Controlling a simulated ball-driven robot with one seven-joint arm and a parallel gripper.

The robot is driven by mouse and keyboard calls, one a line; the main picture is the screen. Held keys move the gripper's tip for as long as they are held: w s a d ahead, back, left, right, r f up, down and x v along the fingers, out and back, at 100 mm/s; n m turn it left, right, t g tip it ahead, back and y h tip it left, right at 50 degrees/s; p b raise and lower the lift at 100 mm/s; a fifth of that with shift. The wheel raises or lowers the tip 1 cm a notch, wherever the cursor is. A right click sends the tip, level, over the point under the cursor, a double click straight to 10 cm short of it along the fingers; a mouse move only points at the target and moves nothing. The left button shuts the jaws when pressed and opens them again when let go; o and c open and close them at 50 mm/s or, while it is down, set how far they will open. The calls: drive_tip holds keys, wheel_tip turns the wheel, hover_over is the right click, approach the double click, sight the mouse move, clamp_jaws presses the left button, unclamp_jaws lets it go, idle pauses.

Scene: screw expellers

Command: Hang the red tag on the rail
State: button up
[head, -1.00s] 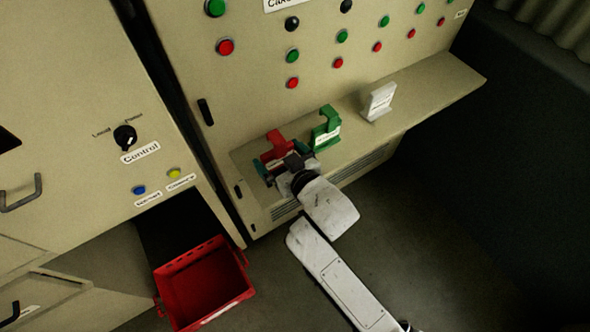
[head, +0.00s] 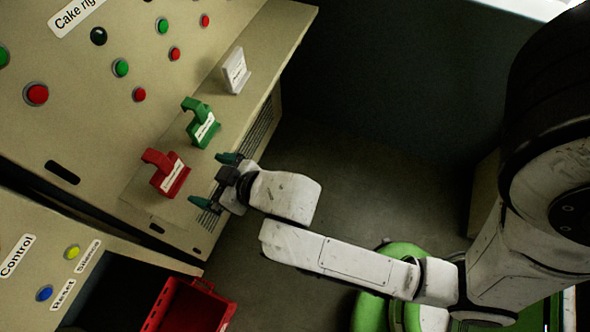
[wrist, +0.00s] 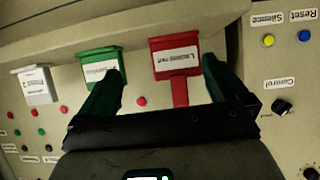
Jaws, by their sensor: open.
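The red tag (head: 168,173), a hook-topped piece with a white label, stands upright on the cabinet ledge (head: 150,205) in the head view. My gripper (head: 217,181) is open and empty just to its right, its two dark green fingers spread and apart from the tag. In the wrist view the red tag (wrist: 175,62) shows between and beyond the open fingers of my gripper (wrist: 165,85), nearer the right finger. A green tag (head: 200,123) and a white tag (head: 236,71) stand further along the ledge. I cannot make out the rail in these frames.
Red and green buttons (head: 121,68) cover the panel behind the ledge. A red bin (head: 190,305) sits low at the bottom of the head view. A control panel with blue and yellow buttons (head: 73,252) is at the lower left. The floor beyond the ledge is clear.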

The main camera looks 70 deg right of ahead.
sight(162, 171)
drive_tip(key=s+d+f+g, duration=0.3)
drive_tip(key=s+f+g, duration=0.1)
drive_tip(key=s, duration=0.4)
drive_tip(key=s+d+f+g, duration=0.3)
drive_tip(key=s+f+g, duration=0.1)
drive_tip(key=s+g, duration=0.3)
drive_tip(key=s, duration=0.2)
drive_tip(key=shift+s+d+f, duration=0.3)
drive_tip(key=shift+f, duration=0.1)
